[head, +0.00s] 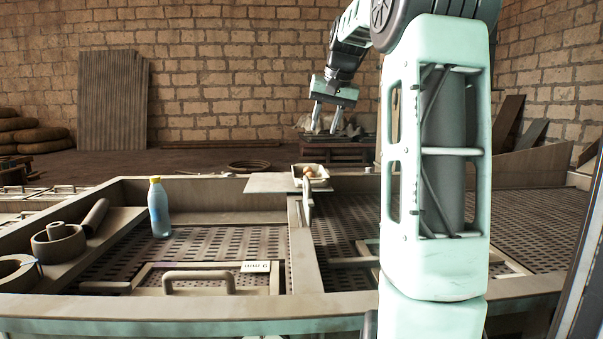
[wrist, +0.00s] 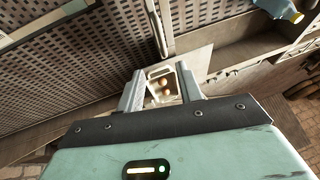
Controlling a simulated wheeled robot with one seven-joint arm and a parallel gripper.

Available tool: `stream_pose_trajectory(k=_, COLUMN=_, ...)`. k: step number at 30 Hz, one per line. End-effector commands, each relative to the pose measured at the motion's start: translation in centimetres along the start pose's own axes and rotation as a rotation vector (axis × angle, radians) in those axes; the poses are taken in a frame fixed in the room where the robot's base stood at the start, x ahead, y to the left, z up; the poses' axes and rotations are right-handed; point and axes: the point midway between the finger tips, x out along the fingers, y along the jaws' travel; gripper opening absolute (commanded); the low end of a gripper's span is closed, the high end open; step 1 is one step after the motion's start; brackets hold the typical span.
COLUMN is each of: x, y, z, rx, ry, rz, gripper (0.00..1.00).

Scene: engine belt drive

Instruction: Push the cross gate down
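My gripper (head: 326,119) hangs in the air above and beyond a small white tray (head: 298,170), its two fingers apart. In the wrist view the open fingers (wrist: 160,88) have nothing between them that they touch; the white tray (wrist: 152,73) shows beyond them. A narrow pale upright piece (head: 307,200) stands at the divider just in front of the tray; it may be the cross gate, but I cannot tell for sure. It seems to appear in the wrist view as a slim curved bar (wrist: 155,28). My gripper is apart from it.
Brownish round items (wrist: 164,87) lie in the tray, beside a flat board (head: 262,183). A blue bottle (head: 159,210) stands in the left bay of perforated floor. Rings and a roll (head: 58,242) lie on the left ledge. A divider (head: 303,255) separates the bays.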

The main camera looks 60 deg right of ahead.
Motion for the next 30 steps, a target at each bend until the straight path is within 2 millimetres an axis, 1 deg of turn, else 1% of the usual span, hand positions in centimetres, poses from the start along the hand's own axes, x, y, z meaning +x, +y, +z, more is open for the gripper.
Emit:
stream_pose_trajectory(k=4, x=0.8, y=0.1, z=0.0, rx=0.002, ry=-0.001, rz=0.001, gripper=0.36)
stream_pose_trajectory(k=8, x=2.8, y=0.1, z=0.0, rx=0.001, ry=-0.004, rz=0.0, gripper=0.36)
stream_pose_trajectory(k=18, x=9.8, y=0.1, z=0.0, rx=0.002, ry=-0.005, rz=0.0, gripper=0.36)
stream_pose_trajectory(k=24, x=13.8, y=0.0, z=0.0, rx=0.001, ry=-0.003, rz=-0.001, gripper=0.36)
stream_pose_trajectory(k=30, x=16.4, y=0.1, z=0.0, rx=0.001, ry=-0.002, rz=0.0, gripper=0.36)
